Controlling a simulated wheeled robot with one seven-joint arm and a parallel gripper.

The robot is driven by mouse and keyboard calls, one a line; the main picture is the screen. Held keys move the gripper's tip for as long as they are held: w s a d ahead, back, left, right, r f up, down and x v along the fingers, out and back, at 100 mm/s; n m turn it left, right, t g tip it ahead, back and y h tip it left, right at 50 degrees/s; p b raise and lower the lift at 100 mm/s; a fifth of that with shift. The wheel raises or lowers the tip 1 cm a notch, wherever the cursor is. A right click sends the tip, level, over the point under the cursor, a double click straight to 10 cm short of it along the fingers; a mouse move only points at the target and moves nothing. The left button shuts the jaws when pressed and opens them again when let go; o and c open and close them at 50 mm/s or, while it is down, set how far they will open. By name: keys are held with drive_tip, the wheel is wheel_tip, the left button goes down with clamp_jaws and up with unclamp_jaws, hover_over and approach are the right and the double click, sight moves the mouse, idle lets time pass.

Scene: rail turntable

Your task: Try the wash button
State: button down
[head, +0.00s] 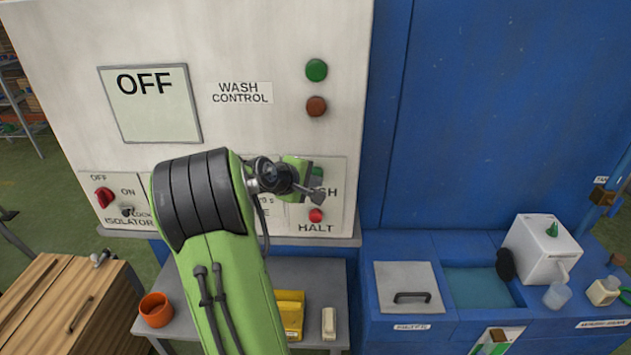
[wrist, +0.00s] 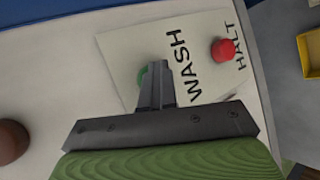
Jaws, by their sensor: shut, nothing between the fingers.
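The wash button is a green button on the grey control panel (head: 235,130). In the wrist view the green wash button (wrist: 141,76) shows only as an edge behind my fingers, beside the word WASH. In the head view my gripper (head: 316,192) is in front of the panel, covering part of the WASH label. My gripper also shows in the wrist view (wrist: 157,66), shut and empty, with its fingertips over the button. I cannot tell whether they touch it. The display (head: 152,115) reads OFF.
The red HALT button (head: 316,215) sits just below WASH. A green lamp (head: 316,70) and a dull red lamp (head: 316,106) are higher up. The red isolator knob (head: 104,197) is at left. A shelf below holds an orange pot (head: 156,309) and a yellow box (head: 290,314).

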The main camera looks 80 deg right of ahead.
drive_tip(key=shift+s+a+f+b, duration=0.15)
drive_tip(key=shift+a+b, duration=0.1)
drive_tip(key=shift+a, duration=0.45)
drive_tip(key=shift+s+a+f+b, duration=0.1)
drive_tip(key=shift+a+b, duration=0.2)
drive_tip(key=shift+a, duration=0.4)
drive_tip(key=shift+s+a+f+b, duration=0.15)
drive_tip(key=shift+a+b, duration=0.1)
drive_tip(key=shift+a, duration=0.45)
drive_tip(key=shift+r, duration=0.1)
